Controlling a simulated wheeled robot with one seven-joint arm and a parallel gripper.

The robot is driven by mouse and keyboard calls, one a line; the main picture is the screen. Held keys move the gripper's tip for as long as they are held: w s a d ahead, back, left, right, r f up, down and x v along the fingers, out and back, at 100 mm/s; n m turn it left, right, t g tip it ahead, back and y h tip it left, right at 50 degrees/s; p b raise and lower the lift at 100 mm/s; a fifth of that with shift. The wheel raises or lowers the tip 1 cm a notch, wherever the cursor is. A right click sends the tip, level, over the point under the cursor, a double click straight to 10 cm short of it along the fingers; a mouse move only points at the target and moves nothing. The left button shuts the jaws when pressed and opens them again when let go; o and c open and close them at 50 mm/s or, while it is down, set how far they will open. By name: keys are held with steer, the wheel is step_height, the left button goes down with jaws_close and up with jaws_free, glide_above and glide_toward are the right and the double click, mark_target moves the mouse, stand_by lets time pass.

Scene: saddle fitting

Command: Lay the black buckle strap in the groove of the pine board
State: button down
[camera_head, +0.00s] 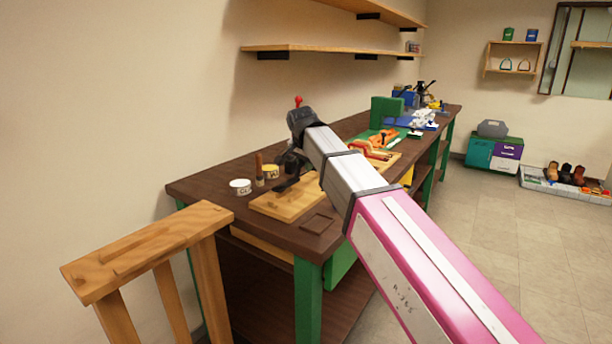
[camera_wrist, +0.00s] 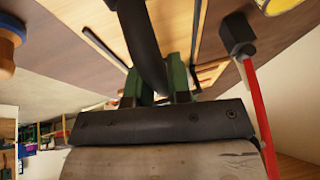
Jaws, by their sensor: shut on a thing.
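The black buckle strap (camera_wrist: 143,42) is between the green fingers of my gripper (camera_wrist: 157,88) in the wrist view. My gripper is shut on it, and the strap runs up and out of the top of that picture. In the head view a dark strap-like piece (camera_head: 287,184) shows below my wrist, over the far edge of the pine board (camera_head: 280,207). I cannot tell whether the strap touches the board. The pine board also shows behind the fingers in the wrist view (camera_wrist: 205,75).
A white tin (camera_head: 240,187), a yellow tin (camera_head: 270,172) and a brown-handled tool (camera_head: 259,168) stand left of the board on the dark workbench (camera_head: 210,190). Orange and red tools (camera_head: 375,145) lie beyond my arm. A wooden stand (camera_head: 150,248) is in front.

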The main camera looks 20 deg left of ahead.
steer(key=shift+f, duration=2.05)
steer(key=shift+f, duration=0.1)
steer(key=c, duration=1.1)
jaws_free()
steer(key=shift+o, duration=0.2)
steer(key=v, duration=1.2)
